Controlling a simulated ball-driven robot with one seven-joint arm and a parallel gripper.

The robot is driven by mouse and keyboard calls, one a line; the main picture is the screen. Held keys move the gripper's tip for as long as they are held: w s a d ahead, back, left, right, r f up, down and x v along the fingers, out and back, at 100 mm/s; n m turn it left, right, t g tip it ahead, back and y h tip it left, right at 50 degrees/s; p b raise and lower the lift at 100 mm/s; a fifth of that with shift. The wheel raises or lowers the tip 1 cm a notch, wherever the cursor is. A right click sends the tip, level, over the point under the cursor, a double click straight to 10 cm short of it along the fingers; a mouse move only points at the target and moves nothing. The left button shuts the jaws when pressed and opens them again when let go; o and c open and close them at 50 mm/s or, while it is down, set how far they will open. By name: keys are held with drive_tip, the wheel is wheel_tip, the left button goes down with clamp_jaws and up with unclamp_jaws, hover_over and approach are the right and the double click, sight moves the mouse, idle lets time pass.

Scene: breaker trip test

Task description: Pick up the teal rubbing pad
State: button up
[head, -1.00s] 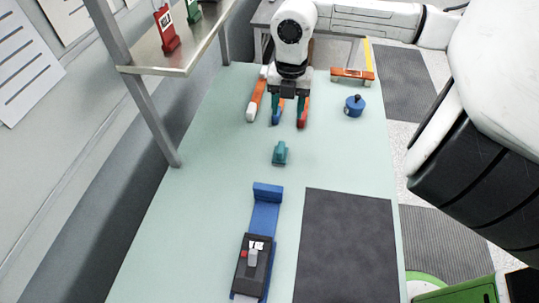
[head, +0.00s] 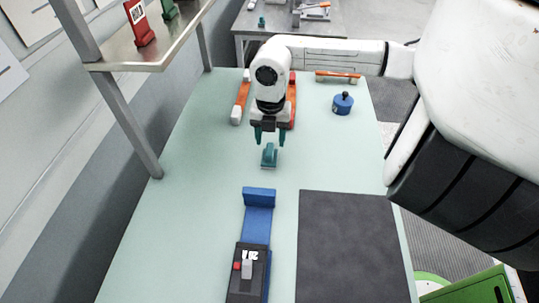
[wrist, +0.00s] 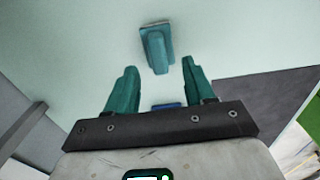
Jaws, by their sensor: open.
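The teal rubbing pad (head: 269,155) lies on the pale green table, just in front of my gripper in the head view. In the wrist view the pad (wrist: 157,48) shows a flat base with a raised grip, beyond the fingertips and roughly centred between them. My gripper (head: 268,138) is open and empty above the table, with its teal fingers apart. In the wrist view its two fingers (wrist: 157,68) stand on either side of the gap. The pad is not between the fingers, and I see no contact.
A blue stand with a dark breaker (head: 248,270) is at the front. A dark mat (head: 350,245) lies to its right. A blue round object with a black knob (head: 342,103) and an orange-handled tool (head: 338,75) are at the back right. A shelf (head: 150,50) rises at left.

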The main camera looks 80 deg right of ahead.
sight(270, 148)
drive_tip(key=shift+w+f+p, duration=0.1)
drive_tip(key=shift+f+p, duration=0.65)
drive_tip(key=shift+f, duration=2.15)
drive_tip(key=shift+c, duration=0.4)
drive_tip(key=c, duration=0.6)
